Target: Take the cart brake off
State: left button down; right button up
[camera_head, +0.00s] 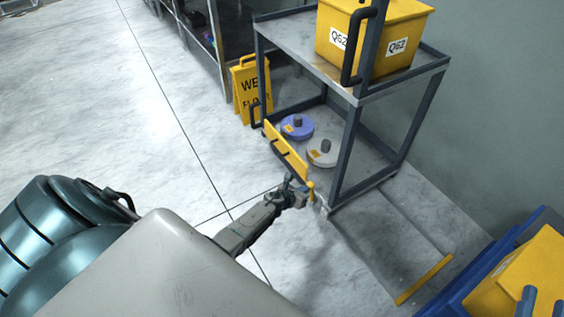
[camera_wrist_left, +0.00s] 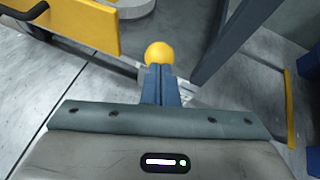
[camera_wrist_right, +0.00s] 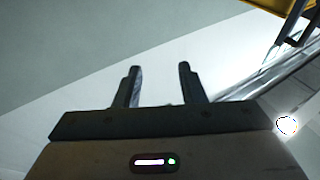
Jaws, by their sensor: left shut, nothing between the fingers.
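The grey metal cart (camera_head: 348,112) stands at the upper right, with a yellow bin on its top shelf. A yellow knob (camera_head: 310,190), seemingly the brake lever's end, is low at the cart's near corner. In the left wrist view the round yellow knob (camera_wrist_left: 159,54) shows just beyond the fingertips. My left gripper (camera_head: 303,193) is shut and empty, right at the knob; whether it touches cannot be told. Its closed fingers show in the left wrist view (camera_wrist_left: 160,70). My right gripper (camera_wrist_right: 157,68) is open and empty in the right wrist view.
The yellow bin (camera_head: 400,28) is labelled Q62. A yellow wet-floor sign (camera_head: 246,92) stands left of the cart. A purple reel (camera_head: 297,126) and grey reel (camera_head: 322,154) lie on the lower shelf. A yellow plate (camera_head: 286,152) is on the cart's near side. Floor at left is clear.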

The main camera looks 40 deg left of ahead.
pick_arm(q)
jog(key=shift+w+d+r, duration=0.2)
jog(key=shift+w, duration=0.2)
jog(key=shift+w+d+r, duration=0.15)
jog(key=shift+w+r, duration=0.05)
jog(key=shift+w, duration=0.2)
pick_arm(e)
jog(key=shift+s+f+g, duration=0.1)
jog(key=shift+f+g, duration=0.3)
jog(key=shift+f, duration=0.35)
pick_arm(q)
jog(key=shift+w+r, duration=0.1)
